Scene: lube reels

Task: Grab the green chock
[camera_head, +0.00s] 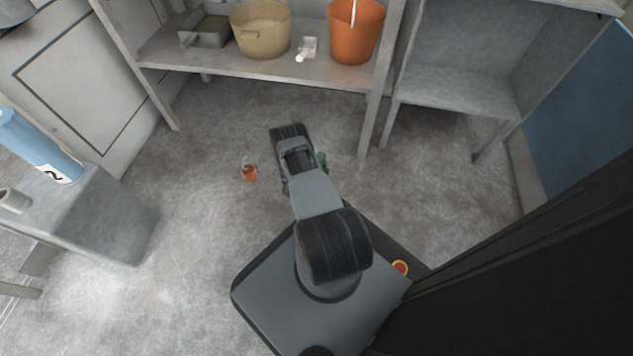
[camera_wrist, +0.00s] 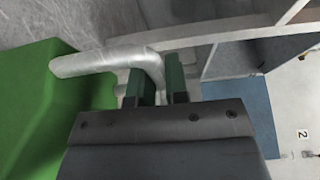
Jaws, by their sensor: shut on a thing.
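The green chock (camera_wrist: 45,105) fills the left side of the wrist view, with a bent grey metal handle (camera_wrist: 100,62) on it. My gripper (camera_wrist: 159,85) has its two dark green fingers closed about the end of this handle. The near finger hides part of the handle. In the head view only a small bit of the green chock (camera_head: 322,160) shows beside my arm, near the floor. My arm hides the gripper there.
A small orange object with a handle (camera_head: 250,172) stands on the floor left of my arm. Behind is a shelf (camera_head: 220,68) with a tan tub (camera_head: 261,30) and an orange bucket (camera_head: 355,32).

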